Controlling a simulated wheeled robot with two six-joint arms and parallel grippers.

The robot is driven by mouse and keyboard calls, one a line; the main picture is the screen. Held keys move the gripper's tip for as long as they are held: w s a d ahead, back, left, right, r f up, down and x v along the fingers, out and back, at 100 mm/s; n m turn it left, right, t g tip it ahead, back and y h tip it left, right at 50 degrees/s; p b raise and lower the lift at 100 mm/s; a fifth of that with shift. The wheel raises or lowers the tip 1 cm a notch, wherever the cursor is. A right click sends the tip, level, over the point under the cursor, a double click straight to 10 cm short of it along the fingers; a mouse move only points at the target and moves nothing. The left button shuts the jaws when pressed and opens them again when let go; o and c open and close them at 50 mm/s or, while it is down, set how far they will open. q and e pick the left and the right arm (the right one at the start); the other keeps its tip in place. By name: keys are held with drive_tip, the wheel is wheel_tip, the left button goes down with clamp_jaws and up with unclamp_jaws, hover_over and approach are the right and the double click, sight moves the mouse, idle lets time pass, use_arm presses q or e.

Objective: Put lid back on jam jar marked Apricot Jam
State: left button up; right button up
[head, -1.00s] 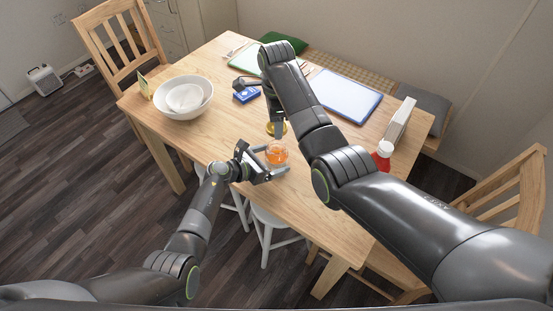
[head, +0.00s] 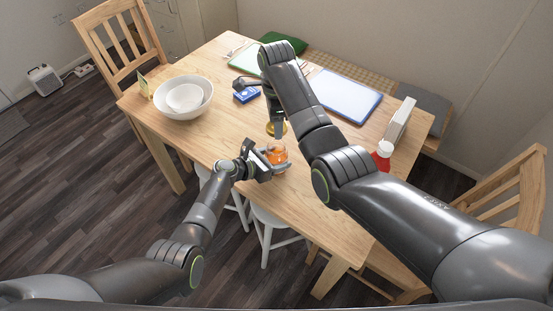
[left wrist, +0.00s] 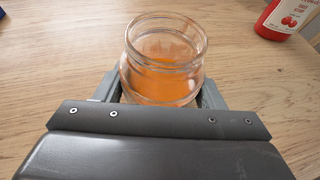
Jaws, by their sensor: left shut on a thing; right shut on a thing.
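The open glass jar of orange jam (head: 277,155) stands on the wooden table near its front edge. It also shows in the left wrist view (left wrist: 163,60), with its mouth uncovered; no label is readable. My left gripper (head: 275,163) is shut on the jar, its fingers on either side of the glass. A gold-coloured lid (head: 277,129) is just behind the jar in the head view. My right gripper (head: 276,121), pointing down, is shut on the lid; its fingertips are small and partly hidden.
White bowls (head: 184,98) stand at the left and a blue box (head: 246,94) lies behind the lid. A blue-edged white board (head: 345,94) lies at the back. A red bottle with a white cap (head: 382,157) is at the right, partly behind my right arm.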

use_arm(q)
drive_tip(key=c, duration=0.5)
use_arm(e)
drive_tip(key=shift+f, duration=2.5)
drive_tip(key=shift+f, duration=0.15)
drive_tip(key=shift+f, duration=0.75)
drive_tip(key=shift+f, duration=0.55)
use_arm(q)
clamp_jaws()
use_arm(e)
drive_tip(key=m, duration=1.3)
